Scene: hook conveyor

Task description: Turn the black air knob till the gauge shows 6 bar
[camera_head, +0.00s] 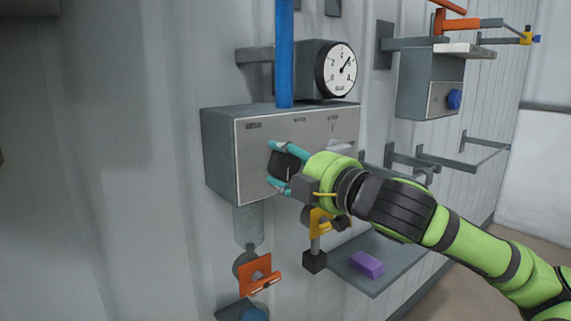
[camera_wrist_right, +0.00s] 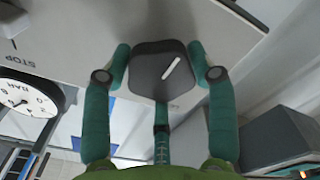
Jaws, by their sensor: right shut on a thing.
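The black air knob (camera_head: 284,164) sits on the front of a grey control box (camera_head: 222,150). My right gripper (camera_head: 279,165) reaches in from the right, its teal fingers shut on the knob, one above and one below. In the right wrist view the knob (camera_wrist_right: 150,76) lies between both fingers, and its white mark slants up to the right. The round gauge (camera_head: 341,70) stands above the box. Its needle points up and to the right; the small numbers are too blurred for an exact reading. My left gripper is not in view.
Below hang an orange valve handle (camera_head: 258,277) and a yellow one (camera_head: 318,222). A purple block (camera_head: 367,264) lies on a grey shelf (camera_head: 376,284). Another box with a blue knob (camera_head: 454,99) is at upper right.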

